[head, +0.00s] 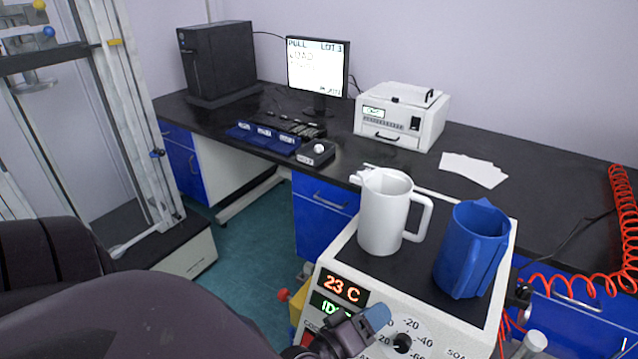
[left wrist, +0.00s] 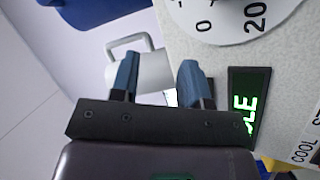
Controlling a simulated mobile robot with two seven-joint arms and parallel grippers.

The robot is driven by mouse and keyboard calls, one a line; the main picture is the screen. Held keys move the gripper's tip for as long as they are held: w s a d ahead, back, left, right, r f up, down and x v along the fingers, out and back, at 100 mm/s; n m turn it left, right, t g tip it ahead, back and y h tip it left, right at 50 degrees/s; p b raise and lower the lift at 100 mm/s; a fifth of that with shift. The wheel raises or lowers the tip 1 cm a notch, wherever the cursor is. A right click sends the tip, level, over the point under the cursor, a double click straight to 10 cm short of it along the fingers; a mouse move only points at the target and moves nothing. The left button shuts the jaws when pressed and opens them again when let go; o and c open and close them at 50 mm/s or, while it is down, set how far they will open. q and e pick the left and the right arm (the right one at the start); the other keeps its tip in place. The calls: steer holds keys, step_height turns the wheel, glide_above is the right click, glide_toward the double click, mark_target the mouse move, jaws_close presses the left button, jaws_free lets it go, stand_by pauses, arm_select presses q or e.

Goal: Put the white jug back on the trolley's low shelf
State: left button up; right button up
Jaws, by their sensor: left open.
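The white jug (head: 385,212) stands upright on the dark top of a white instrument box (head: 338,262), its handle to the right. It also shows in the left wrist view (left wrist: 152,72), tilted by the camera angle, beyond my fingers. My left gripper (head: 352,328) is low in front of the box's front panel, apart from the jug. In the left wrist view my left gripper (left wrist: 158,80) has its two blue fingertips spread with nothing held between them. My right gripper is not in view. I cannot make out the trolley's low shelf.
A blue jug (head: 470,250) stands close to the right of the white jug. Behind is a black bench (head: 400,158) with a computer, monitor, small white device (head: 402,115) and paper sheets. A red coiled hose (head: 565,283) hangs at the right. Teal floor (head: 250,225) is clear at the left.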

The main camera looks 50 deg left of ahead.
arm_select(q)
steer(key=s+a+f+m+g+y, duration=0.1)
steer(key=s+a+f+m+g, duration=0.1)
steer(key=f+m, duration=0.4)
steer(key=s+a+f+m+g+y, duration=0.1)
steer(key=s+a+f+m+g, duration=0.2)
steer(key=s+f+m, duration=0.3)
steer(key=shift+s+f+g, duration=0.5)
steer(key=shift+f+g, duration=0.3)
